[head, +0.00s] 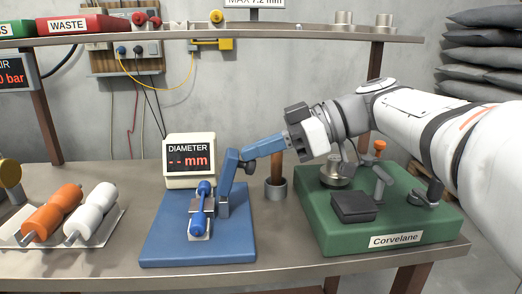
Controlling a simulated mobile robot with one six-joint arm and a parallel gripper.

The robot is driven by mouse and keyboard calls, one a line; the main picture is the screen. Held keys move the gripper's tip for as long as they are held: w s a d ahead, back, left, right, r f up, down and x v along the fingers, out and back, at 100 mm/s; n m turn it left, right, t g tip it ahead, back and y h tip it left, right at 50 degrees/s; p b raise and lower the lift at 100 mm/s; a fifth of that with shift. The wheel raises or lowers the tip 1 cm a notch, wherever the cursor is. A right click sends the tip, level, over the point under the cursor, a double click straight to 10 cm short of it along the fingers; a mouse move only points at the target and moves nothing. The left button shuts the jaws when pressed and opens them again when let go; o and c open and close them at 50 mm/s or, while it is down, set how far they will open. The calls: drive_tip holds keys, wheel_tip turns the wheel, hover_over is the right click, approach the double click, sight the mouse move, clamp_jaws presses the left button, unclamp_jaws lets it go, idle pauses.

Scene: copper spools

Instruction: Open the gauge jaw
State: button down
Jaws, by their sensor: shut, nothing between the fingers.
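The gauge has a blue base (165,250) on the bench and a cream display box (190,181) reading "DIAMETER -- mm". On the base are a blue-ended piece (199,215) on a grey block and an upright blue jaw arm (228,175) with a grey foot. My gripper (248,158) reaches in from the right at the end of my white arm. It is shut and empty, its tip at or close to the top of the blue arm. I cannot tell whether they touch, or how far the jaw is open.
Orange (52,213) and white (92,212) spools lie on a tray (108,233) at left. A green "Corvelane" fixture (340,235) stands at right, with a dark cup (276,189) between it and the gauge. A shelf (290,34) with a red WASTE bin (83,24) runs overhead.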

drive_tip(key=shift+w+d+f, duration=0.1)
drive_tip(key=shift+d+f, duration=0.1)
drive_tip(key=shift+f, duration=0.55)
drive_tip(key=shift+r, duration=0.15)
drive_tip(key=r, duration=0.1)
drive_tip(key=a+r+p, duration=0.1)
drive_tip(key=r, duration=0.1)
drive_tip(key=a+r+p, duration=0.1)
drive_tip(key=shift+a+r, duration=0.2)
drive_tip(key=shift+r, duration=0.1)
drive_tip(key=d+f+p, duration=0.1)
drive_tip(key=d, duration=0.8)
drive_tip(key=shift+w+d+f, duration=0.15)
drive_tip(key=shift+w+d, duration=0.2)
drive_tip(key=shift+d, duration=0.05)
